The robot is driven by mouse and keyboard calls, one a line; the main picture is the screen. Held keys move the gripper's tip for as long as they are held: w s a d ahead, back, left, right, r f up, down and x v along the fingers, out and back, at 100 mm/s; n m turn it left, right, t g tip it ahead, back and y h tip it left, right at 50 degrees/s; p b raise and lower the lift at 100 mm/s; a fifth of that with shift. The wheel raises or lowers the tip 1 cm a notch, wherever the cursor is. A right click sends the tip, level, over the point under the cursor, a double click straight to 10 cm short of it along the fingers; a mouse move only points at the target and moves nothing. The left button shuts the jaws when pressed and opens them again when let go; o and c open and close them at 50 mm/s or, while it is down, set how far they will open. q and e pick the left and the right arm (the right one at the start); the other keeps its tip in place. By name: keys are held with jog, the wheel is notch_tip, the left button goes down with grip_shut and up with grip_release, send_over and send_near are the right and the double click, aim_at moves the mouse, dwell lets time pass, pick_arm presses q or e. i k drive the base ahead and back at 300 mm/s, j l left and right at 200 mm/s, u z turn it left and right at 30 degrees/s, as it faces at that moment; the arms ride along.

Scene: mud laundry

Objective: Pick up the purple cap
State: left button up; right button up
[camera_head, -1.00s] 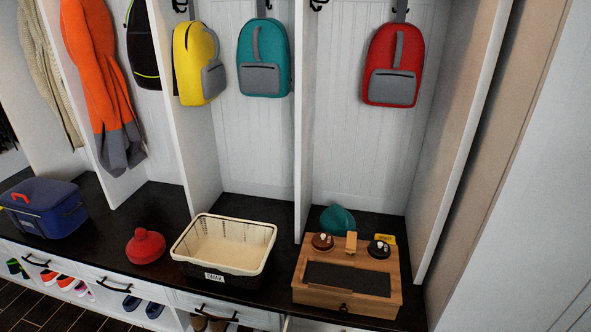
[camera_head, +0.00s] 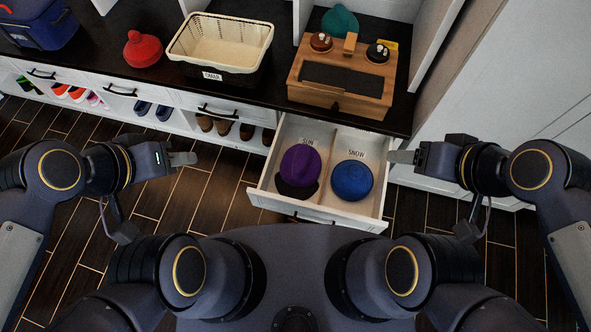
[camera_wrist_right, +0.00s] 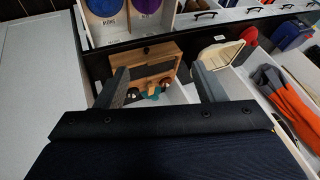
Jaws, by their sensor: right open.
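The purple cap (camera_head: 301,163) lies in the left half of an open white drawer (camera_head: 335,217), in the section labelled SUN. A dark shape shows under its front edge; I cannot tell what it is. A blue cap (camera_head: 351,181) lies beside it in the SNOW section. In the right wrist view the purple cap (camera_wrist_right: 147,5) is cut off by the top edge. My left gripper (camera_head: 190,158) is left of the drawer, away from the cap; its jaw gap cannot be made out. My right gripper (camera_head: 398,157) is at the drawer's right; it is open and empty (camera_wrist_right: 161,82).
On the dark bench top stand a wooden box (camera_head: 342,106), a cream basket (camera_head: 221,42), a red hat (camera_head: 143,50), a teal hat (camera_head: 340,20) and a blue bag (camera_head: 40,25). Shoes sit in the cubbies below. Wooden floor (camera_head: 195,215) is clear left of the drawer.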

aim_at(300, 166)
jog(key=i+j+z, duration=0.2)
jog(key=j+z, duration=0.15)
jog(key=j, duration=0.7)
jog(key=j+z, duration=0.3)
jog(key=j, duration=0.75)
jog(key=i, duration=0.05)
